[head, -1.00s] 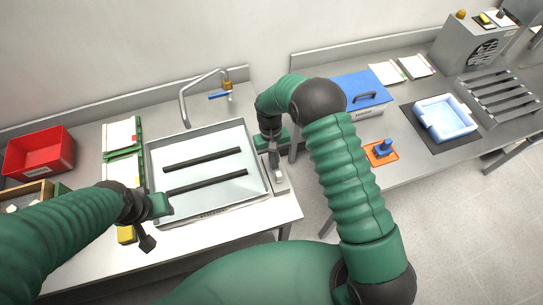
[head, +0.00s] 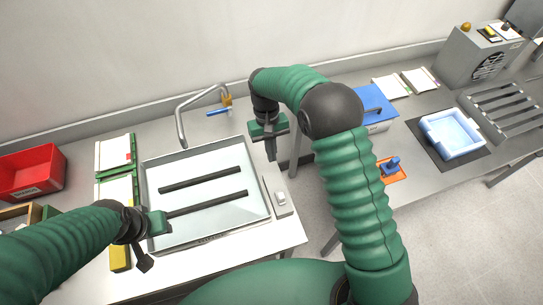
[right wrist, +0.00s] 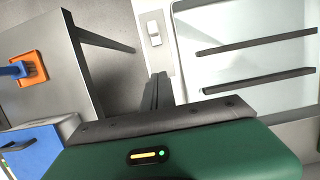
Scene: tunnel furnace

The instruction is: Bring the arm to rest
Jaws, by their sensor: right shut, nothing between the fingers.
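My right arm comes in from the right in the head view and bends over to the gap between the two tables. My right gripper (head: 271,157) points down there, shut and empty, beyond a white switch (head: 281,198) on a grey plate. The gripper is apart from the switch. In the right wrist view the dark fingers (right wrist: 157,90) lie together, and the switch (right wrist: 154,33) shows past their tips. My left gripper (head: 146,262) is over the left front of the sink tray; its fingers are too unclear to tell open from shut.
A sink tray (head: 205,211) with two dark bars and a curved tap (head: 181,120) is on the left table. A red bin (head: 32,172) stands far left. The right table holds a blue box (head: 371,105), an orange tray (head: 401,176) and a light-blue basin (head: 452,133).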

